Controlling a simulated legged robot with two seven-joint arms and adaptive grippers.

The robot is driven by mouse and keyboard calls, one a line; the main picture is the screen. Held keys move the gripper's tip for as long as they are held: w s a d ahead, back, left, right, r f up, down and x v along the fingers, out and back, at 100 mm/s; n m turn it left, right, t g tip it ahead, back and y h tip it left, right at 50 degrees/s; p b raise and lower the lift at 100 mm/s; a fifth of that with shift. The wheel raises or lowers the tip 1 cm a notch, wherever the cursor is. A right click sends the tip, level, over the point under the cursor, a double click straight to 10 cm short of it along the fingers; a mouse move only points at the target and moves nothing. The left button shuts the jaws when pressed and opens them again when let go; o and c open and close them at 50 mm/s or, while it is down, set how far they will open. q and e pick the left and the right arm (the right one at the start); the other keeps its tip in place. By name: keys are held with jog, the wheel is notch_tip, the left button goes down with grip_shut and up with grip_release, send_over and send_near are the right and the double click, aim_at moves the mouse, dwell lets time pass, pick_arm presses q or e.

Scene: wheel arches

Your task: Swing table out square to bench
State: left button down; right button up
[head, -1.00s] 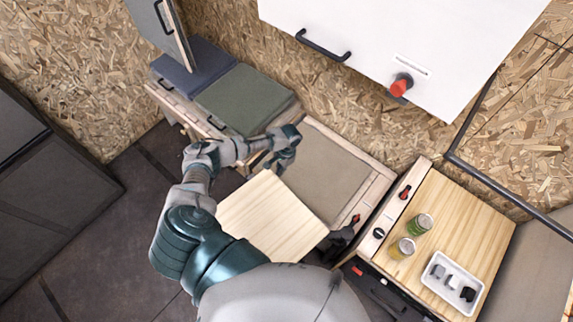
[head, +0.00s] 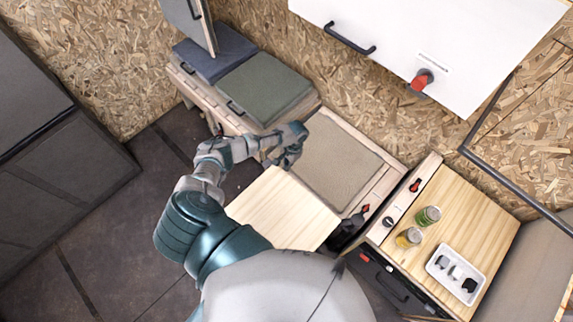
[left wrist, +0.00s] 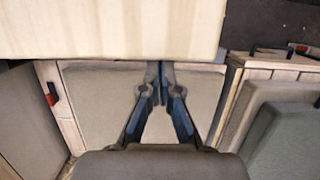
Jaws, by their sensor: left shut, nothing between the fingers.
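The table (head: 283,212) is a pale wood panel in front of the bench. Its far edge looks roughly parallel to the bench front in the head view. The bench (head: 338,158) has a beige cushion in a light wood frame. My left gripper (head: 288,158) is shut and empty at the table's far left corner, near the bench's front edge. In the left wrist view the gripper's fingers (left wrist: 160,78) end close to the edge of the table (left wrist: 110,30); I cannot tell whether they touch it. The table's support is mostly hidden. My right gripper is not in view.
A green cushion (head: 265,88) and a blue one (head: 214,53) lie left of the bench. A wooden counter (head: 478,213) with two jars and a white tray (head: 456,273) stands at the right. A white cabinet (head: 440,40) overhangs the back. Dark floor is free at left.

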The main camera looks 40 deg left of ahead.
pick_arm(q)
jog(key=v, duration=1.1)
jog(key=shift+w+r, duration=0.2)
jog(key=shift+w, duration=0.15)
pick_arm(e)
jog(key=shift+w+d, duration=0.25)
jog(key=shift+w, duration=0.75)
pick_arm(q)
jog(key=shift+d, duration=0.15)
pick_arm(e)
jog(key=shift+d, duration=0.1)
